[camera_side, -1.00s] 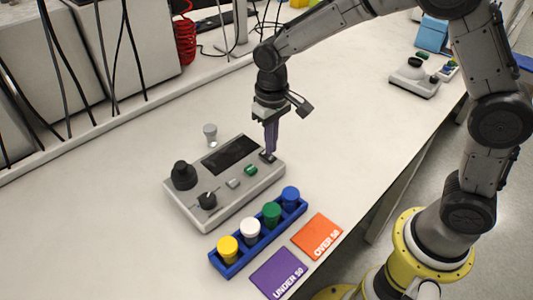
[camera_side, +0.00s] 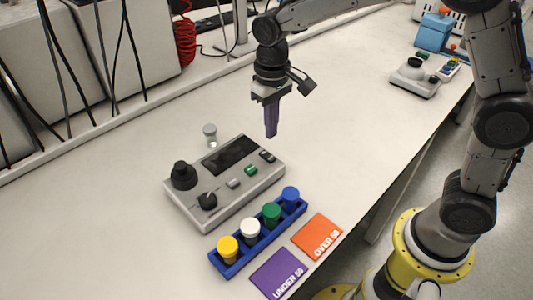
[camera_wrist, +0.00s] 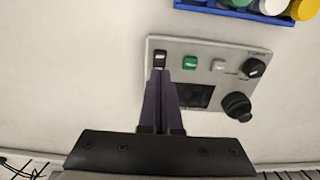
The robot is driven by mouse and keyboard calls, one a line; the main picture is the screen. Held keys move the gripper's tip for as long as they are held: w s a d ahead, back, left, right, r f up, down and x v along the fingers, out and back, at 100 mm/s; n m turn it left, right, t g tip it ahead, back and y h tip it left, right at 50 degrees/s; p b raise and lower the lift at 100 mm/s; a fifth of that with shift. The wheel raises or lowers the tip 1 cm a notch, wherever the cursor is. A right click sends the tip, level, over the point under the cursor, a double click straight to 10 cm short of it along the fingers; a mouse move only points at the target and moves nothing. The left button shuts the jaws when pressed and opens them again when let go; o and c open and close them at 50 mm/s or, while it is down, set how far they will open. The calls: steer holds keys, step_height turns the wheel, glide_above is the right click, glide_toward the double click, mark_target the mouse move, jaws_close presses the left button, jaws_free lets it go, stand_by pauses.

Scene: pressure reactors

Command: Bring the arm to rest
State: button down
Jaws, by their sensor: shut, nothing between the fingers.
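My gripper (camera_side: 271,134) has purple fingers that are shut with nothing between them. In the side view it hangs pointing down in the air above the back right part of the grey control box (camera_side: 222,207). In the wrist view the fingers (camera_wrist: 162,75) reach over the box (camera_wrist: 219,50), with their tips in line with the black switch (camera_wrist: 160,60). The switch also shows in the side view (camera_side: 268,156), with clear space between it and the fingertips. The box has a dark display, a green button, a grey button and two black knobs.
A blue rack (camera_side: 229,269) with yellow, white, green and blue capped vials stands in front of the box. A purple mat (camera_side: 276,270) and an orange mat (camera_side: 316,235) lie beside it. A small clear and grey item (camera_side: 210,132) stands behind the box.

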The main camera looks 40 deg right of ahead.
steer(key=s+d+r+m+t, duration=0.1)
steer(key=s+d+r+t, duration=0.1)
steer(key=s+d+r, duration=0.3)
steer(key=s+d+r+t, duration=0.1)
steer(key=s+r+t, duration=0.15)
steer(key=r, duration=0.45)
steer(key=s+d+f, duration=0.2)
steer(key=s, duration=0.5)
steer(key=s+d+f+n+t, duration=0.1)
steer(key=s+f, duration=0.1)
steer(key=s, duration=0.6)
steer(key=shift+s+d, duration=0.3)
steer(key=shift+d, duration=0.1)
